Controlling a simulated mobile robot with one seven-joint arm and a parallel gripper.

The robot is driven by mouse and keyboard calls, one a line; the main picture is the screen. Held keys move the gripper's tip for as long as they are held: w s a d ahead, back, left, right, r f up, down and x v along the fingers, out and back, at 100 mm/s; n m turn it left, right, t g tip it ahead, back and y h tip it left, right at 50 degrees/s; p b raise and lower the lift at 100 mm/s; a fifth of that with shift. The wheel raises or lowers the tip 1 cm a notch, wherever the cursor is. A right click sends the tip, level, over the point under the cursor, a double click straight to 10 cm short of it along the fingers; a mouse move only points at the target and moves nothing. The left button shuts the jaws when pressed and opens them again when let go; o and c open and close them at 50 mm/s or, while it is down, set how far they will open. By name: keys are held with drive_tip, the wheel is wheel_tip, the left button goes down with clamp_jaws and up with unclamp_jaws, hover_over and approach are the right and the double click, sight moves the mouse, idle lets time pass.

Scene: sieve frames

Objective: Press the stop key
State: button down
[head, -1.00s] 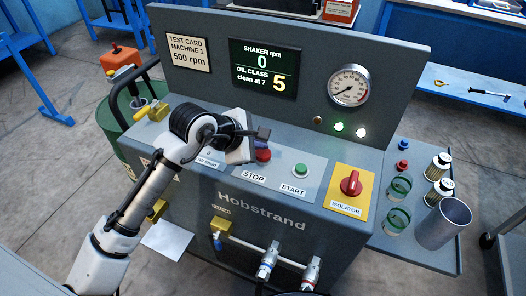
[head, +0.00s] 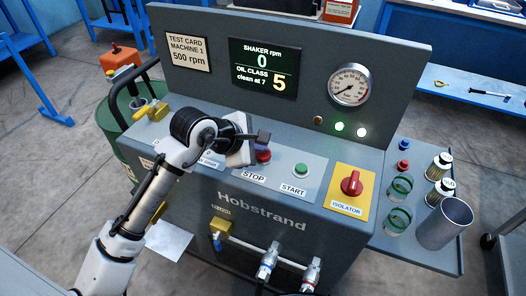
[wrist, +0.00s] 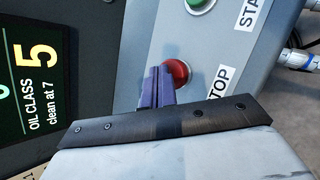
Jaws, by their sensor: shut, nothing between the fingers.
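The red stop key (head: 263,156) sits on the machine's sloped panel above the STOP label (head: 254,176). In the wrist view the red key (wrist: 178,72) shows just beyond the fingertips, with its left part hidden behind them. My gripper (head: 264,137) is shut and empty, its tips over the upper part of the key in the head view. In the wrist view the shut fingers (wrist: 158,82) overlap the key's edge; I cannot tell whether they touch it. The display (head: 263,69) reads shaker rpm 0 and oil class 5, clean at 7.
The green start button (head: 301,170) is right of the stop key, then the red isolator knob (head: 351,184) on a yellow plate. The upright panel with the gauge (head: 349,85) rises behind. A side shelf at right holds jars, filters and a metal cup (head: 445,222).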

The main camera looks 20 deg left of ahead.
sight(259, 154)
drive_tip(key=shift+f, duration=0.25)
drive_tip(key=shift+r, duration=0.1)
idle(0.3)
drive_tip(key=shift+r+p, duration=0.75)
drive_tip(key=shift+r, duration=0.05)
wheel_tip(259, 154, up, 5)
drive_tip(key=p, duration=0.4)
drive_tip(key=shift+r+p, duration=0.1)
drive_tip(key=shift+p, duration=0.3)
